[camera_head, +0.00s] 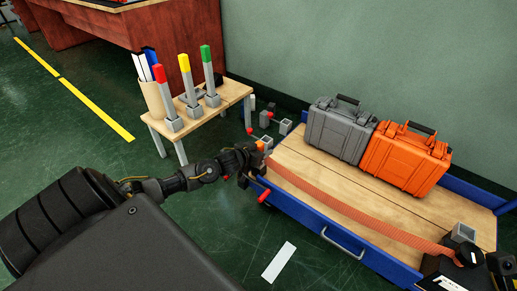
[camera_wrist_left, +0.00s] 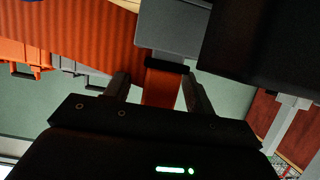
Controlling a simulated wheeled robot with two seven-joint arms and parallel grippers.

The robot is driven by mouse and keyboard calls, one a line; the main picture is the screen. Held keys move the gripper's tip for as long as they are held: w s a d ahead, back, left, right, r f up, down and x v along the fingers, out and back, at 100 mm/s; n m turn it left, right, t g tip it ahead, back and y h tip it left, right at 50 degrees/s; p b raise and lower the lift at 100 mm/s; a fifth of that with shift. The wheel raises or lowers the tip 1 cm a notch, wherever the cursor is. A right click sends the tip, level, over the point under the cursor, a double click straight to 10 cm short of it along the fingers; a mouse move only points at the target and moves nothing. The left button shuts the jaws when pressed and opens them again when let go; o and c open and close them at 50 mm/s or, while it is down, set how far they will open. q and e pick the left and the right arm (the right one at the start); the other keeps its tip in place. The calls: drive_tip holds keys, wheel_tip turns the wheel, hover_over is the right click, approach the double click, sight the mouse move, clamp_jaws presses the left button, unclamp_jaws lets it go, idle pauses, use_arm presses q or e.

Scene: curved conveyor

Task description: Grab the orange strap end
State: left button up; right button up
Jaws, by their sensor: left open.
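The orange strap (camera_head: 350,207) lies across the flat wooden bed of the blue cart, from the left edge to the lower right. Its orange end (camera_wrist_left: 160,88) shows in the left wrist view, hanging below a black band and a grey block. My left gripper (camera_head: 255,160) is at the cart's left edge, by the strap's left end. In the left wrist view my left gripper (camera_wrist_left: 160,95) is open, with one finger on each side of the strap end and gaps showing. Black parts, seemingly my right arm, are at the lower right; its jaws cannot be made out.
A grey case (camera_head: 338,130) and an orange case (camera_head: 405,157) stand at the back of the cart (camera_head: 310,217). A small wooden table (camera_head: 215,107) holds red, yellow and green-topped posts and a cup. A white strip (camera_head: 279,261) lies on the open green floor.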

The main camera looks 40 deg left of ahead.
use_arm(q)
drive_tip(key=shift+w+f, duration=0.1)
drive_tip(key=shift+w, duration=0.2)
drive_tip(key=shift+c, duration=0.4)
drive_tip(key=c, duration=1.1)
